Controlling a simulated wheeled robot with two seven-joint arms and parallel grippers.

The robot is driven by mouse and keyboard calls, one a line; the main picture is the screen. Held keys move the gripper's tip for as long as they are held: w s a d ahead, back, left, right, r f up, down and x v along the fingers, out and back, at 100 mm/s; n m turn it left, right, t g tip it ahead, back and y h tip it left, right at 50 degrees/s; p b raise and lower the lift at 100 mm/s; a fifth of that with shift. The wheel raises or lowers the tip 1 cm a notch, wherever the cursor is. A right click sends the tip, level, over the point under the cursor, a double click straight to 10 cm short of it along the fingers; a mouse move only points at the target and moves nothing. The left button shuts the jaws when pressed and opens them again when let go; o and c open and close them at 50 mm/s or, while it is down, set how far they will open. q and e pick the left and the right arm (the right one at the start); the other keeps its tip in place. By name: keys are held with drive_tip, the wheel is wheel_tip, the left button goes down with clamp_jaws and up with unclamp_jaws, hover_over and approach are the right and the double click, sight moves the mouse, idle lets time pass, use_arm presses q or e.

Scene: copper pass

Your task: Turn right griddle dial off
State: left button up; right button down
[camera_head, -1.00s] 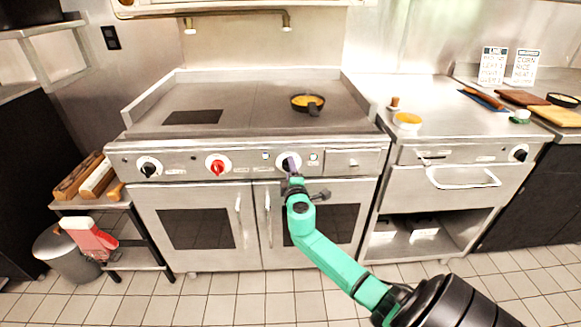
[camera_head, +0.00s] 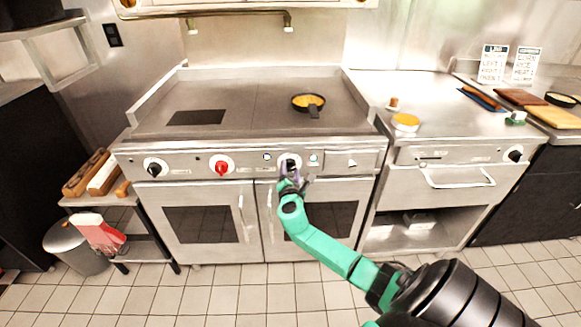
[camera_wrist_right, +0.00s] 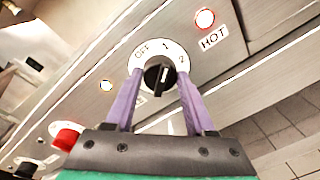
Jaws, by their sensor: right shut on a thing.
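The right griddle dial (camera_head: 289,163) is a black knob on a white round plate, on the front panel of the griddle (camera_head: 255,103). In the right wrist view the knob (camera_wrist_right: 158,77) stands between my purple fingertips, and "OFF" and other marks show on the plate around it. My right gripper (camera_head: 290,174) is shut on this dial, with one finger on each side, and it also shows in the right wrist view (camera_wrist_right: 160,88). The exact setting of the pointer is hard to tell. My left gripper is out of view.
A red knob (camera_head: 222,165) and a black left dial (camera_head: 155,167) sit on the same panel. A small pan (camera_head: 308,103) with yellow food stands on the griddle. A lit "HOT" lamp (camera_wrist_right: 205,19) is beside the dial. The tiled floor in front is clear.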

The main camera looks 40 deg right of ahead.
drive_tip(key=n+p, duration=0.2)
drive_tip(key=n, duration=0.3)
drive_tip(key=shift+a+h, duration=0.1)
drive_tip(key=shift+h, duration=0.3)
drive_tip(key=shift+f+n+p, duration=0.15)
drive_tip(key=shift+n+p, duration=0.45)
drive_tip(key=shift+n, duration=1.6)
drive_tip(key=shift+h, duration=0.3)
drive_tip(key=shift+c, duration=1.2)
unclamp_jaws()
drive_tip(key=shift+w, duration=0.1)
drive_tip(key=p+v, duration=0.1)
drive_tip(key=v, duration=1.3)
drive_tip(key=shift+a+r, duration=0.2)
drive_tip(key=shift+a, duration=0.1)
